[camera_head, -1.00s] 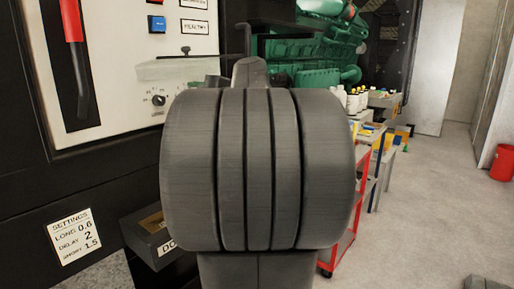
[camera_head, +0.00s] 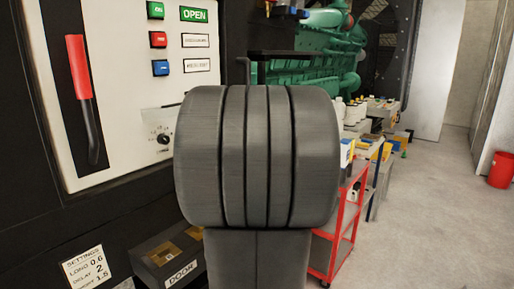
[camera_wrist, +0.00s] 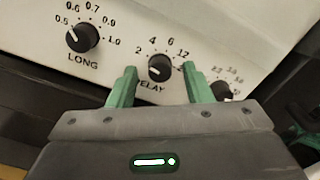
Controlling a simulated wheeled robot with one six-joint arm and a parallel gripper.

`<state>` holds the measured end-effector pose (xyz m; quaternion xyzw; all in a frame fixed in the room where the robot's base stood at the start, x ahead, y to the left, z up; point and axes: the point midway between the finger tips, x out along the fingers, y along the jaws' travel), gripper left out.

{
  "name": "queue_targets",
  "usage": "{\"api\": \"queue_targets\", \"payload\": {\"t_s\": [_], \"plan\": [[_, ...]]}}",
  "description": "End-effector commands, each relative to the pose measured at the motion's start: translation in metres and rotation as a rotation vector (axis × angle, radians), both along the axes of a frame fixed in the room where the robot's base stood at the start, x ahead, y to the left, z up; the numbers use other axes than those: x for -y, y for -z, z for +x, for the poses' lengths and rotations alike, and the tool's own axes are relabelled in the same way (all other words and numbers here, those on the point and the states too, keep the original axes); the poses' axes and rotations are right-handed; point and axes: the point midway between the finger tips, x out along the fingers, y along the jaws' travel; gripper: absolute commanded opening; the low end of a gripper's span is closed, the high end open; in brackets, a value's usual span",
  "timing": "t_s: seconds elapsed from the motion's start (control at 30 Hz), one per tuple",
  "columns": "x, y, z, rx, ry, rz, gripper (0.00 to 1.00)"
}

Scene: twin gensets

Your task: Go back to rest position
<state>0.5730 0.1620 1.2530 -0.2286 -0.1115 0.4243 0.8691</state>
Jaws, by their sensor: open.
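In the wrist view my gripper (camera_wrist: 158,88) shows two green fingers, spread apart and pointing at a white panel (camera_wrist: 215,25). The black DELAY knob (camera_wrist: 160,68) appears between the fingertips, with a gap on each side; I cannot tell how far the fingers are from the panel. The LONG knob (camera_wrist: 82,38) is to the left, and a third knob (camera_wrist: 221,90) is partly hidden by the right finger. In the head view my own grey arm link fills the middle and hides the gripper.
The head view shows a panel with a red-handled lever (camera_head: 82,95), coloured buttons (camera_head: 159,40) and a settings label (camera_head: 87,269). A red cart (camera_head: 342,225) with items stands right of my arm. A green engine (camera_head: 305,68) is behind. Open floor (camera_head: 430,220) lies right, with a red bin (camera_head: 501,170).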

Motion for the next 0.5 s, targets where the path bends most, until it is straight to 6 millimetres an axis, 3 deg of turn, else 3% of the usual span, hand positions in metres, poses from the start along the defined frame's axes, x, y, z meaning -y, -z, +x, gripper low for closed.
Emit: {"api": "queue_targets", "payload": {"t_s": [0.5], "plan": [[-0.0002, -0.0008, -0.0003, -0.206, 0.000, 0.161, 0.45]]}}
